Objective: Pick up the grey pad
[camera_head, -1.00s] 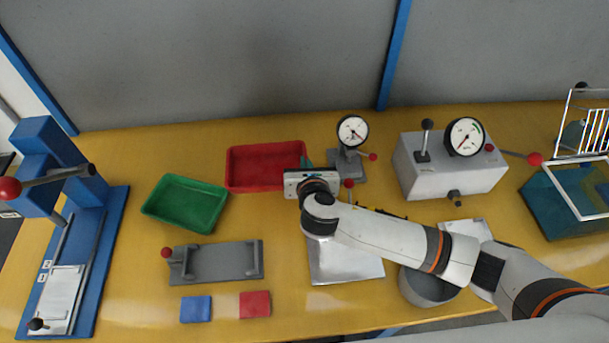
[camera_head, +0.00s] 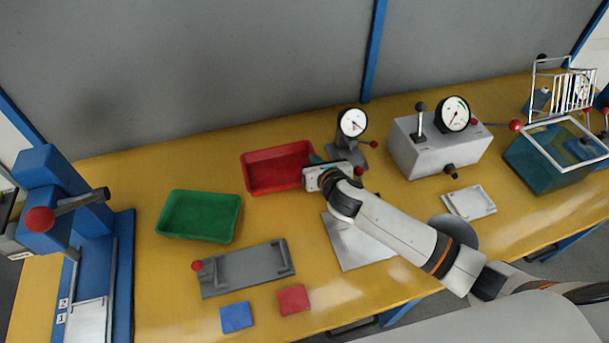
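I cannot make out a grey pad. A blue pad (camera_head: 236,317) and a red pad (camera_head: 293,299) lie flat near the table's front edge, in front of the grey fixture (camera_head: 245,268) with a red-knobbed lever. My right gripper (camera_head: 316,172) is at the right end of the red tray (camera_head: 262,188), in front of the dial gauge stand (camera_head: 345,152). Its own body hides its fingertips and whatever is under them. A small teal edge shows just behind it; I cannot tell what it belongs to. My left gripper is not in view.
A green tray (camera_head: 199,239) is left of the gripper. A silver plate (camera_head: 345,250) and grey bowl (camera_head: 460,229) lie partly under my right arm. A grey box with a gauge (camera_head: 428,155) stands right. A blue press (camera_head: 122,290) stands left. A teal tank (camera_head: 535,165) is far right.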

